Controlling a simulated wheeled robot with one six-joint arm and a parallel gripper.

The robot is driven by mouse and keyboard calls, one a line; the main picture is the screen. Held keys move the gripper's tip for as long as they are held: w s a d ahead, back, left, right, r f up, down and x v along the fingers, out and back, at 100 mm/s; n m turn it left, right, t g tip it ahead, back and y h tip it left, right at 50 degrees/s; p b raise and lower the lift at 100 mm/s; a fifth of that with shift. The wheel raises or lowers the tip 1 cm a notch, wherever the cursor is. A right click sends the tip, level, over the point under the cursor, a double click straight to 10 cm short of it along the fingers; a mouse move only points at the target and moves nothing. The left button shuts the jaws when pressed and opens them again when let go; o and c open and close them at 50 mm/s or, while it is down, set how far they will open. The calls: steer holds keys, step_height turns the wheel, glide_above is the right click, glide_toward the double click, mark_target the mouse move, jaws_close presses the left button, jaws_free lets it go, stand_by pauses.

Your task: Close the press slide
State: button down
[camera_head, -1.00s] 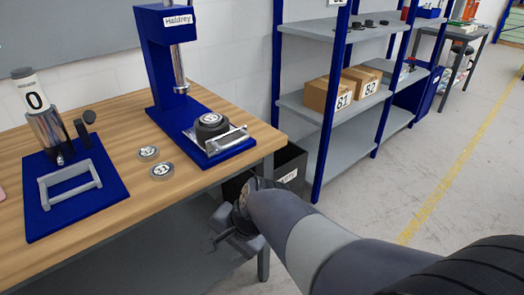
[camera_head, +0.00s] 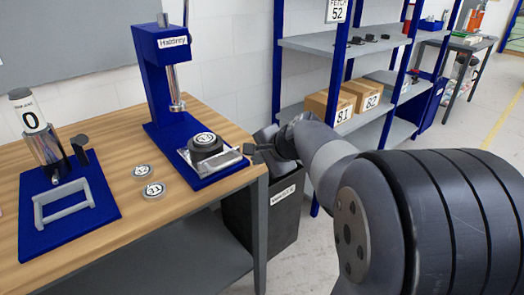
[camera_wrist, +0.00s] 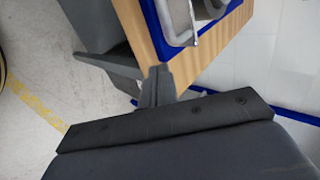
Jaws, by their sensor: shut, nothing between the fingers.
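The blue press (camera_head: 160,80), labelled Haldrey, stands on the wooden bench with its steel ram raised above the base. Its metal slide (camera_head: 226,158) sticks out at the front of the blue base, with a dark round piece (camera_head: 206,146) topped by a numbered disc on it. In the wrist view the slide (camera_wrist: 176,18) is at the top, partly cut off. My gripper (camera_head: 250,150) is shut and empty, just right of the slide's front edge and the bench corner. Its fingers also show in the wrist view (camera_wrist: 157,75), pointing towards the slide. A gap to the slide seems to remain.
Two numbered discs (camera_head: 153,190) lie on the bench (camera_head: 190,205) left of the press. A blue-based device (camera_head: 65,225) with a handle frame stands at far left. A dark bin (camera_head: 290,220) stands below my gripper. Shelves (camera_head: 305,110) with boxes stand behind.

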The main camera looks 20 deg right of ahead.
steer(key=w, duration=0.1)
steer(key=w+a, duration=0.1)
steer(key=w, duration=0.1)
steer(key=w+f, duration=0.1)
steer(key=shift+w+a+p, duration=0.3)
steer(key=shift+w, duration=0.1)
steer(key=shift+w+a+r+p, duration=0.1)
steer(key=shift+w+a+p, duration=0.15)
steer(key=shift+w, duration=0.2)
steer(key=w+a+p, duration=0.1)
steer(key=w+p, duration=0.1)
steer(key=w, duration=0.3)
steer(key=w+a+p, duration=0.2)
steer(key=w+p, duration=0.1)
steer(key=w, duration=0.2)
steer(key=w+a+p, duration=0.2)
steer(key=w, duration=0.3)
steer(key=shift+w, duration=0.35)
steer(key=shift+r, duration=0.15)
